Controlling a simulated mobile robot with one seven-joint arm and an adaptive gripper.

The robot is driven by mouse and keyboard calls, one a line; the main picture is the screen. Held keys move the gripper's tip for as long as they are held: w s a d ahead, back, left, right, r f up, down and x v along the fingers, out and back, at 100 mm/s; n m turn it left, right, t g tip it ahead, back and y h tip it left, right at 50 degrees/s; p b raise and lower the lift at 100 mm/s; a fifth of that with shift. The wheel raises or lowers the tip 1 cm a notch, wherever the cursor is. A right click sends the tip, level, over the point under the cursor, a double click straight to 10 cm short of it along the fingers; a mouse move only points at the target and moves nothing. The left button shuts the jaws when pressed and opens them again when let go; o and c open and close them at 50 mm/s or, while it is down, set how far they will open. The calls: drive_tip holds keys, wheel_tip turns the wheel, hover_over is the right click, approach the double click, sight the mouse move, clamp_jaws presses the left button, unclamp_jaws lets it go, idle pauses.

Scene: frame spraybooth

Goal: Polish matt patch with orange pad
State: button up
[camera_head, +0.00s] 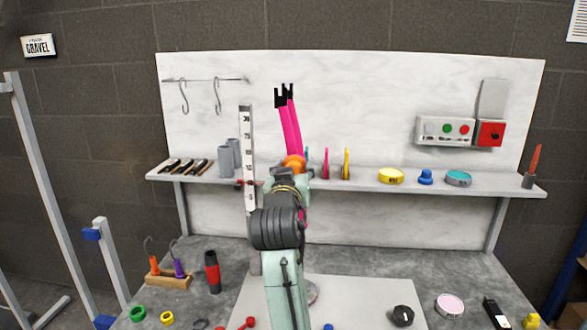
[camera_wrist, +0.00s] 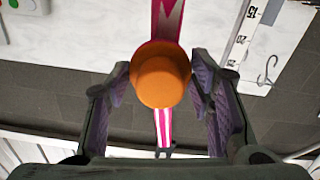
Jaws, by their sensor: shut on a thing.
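The orange pad (camera_wrist: 160,75) is a round, knob-like piece between the two fingers of my gripper (camera_wrist: 159,82), which is shut on it. The pad also shows in the head view (camera_head: 294,163), just beyond the end of my arm. A pink bicycle frame stands upright in front of the pad; its tube (camera_head: 293,122) has black fork-like ends at the top. In the wrist view the tube (camera_wrist: 162,122) is pink with white marks and passes behind the pad. I cannot tell whether the pad touches it. No matt patch can be made out; the pad and my arm cover part of the frame.
An upright white scale (camera_head: 247,150) stands close left of my arm. A shelf (camera_head: 375,187) behind holds grey cups, discs and tins, including a yellow tin (camera_head: 391,176). A red-black bottle (camera_head: 213,271) and a wooden hook block (camera_head: 170,281) stand on the bench's left.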

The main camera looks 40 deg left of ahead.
wheel_tip(320, 180, down, 9)
drive_tip(key=b, duration=0.4)
drive_tip(key=shift+r+b, duration=0.15)
drive_tip(key=shift+b, duration=0.2)
idle(0.3)
drive_tip(key=shift+s+d, duration=0.1)
drive_tip(key=shift+s, duration=0.1)
drive_tip(key=shift+v, duration=2.85)
drive_tip(key=shift+d, duration=0.1)
drive_tip(key=shift+p+v, duration=0.45)
drive_tip(key=shift+v, duration=1.05)
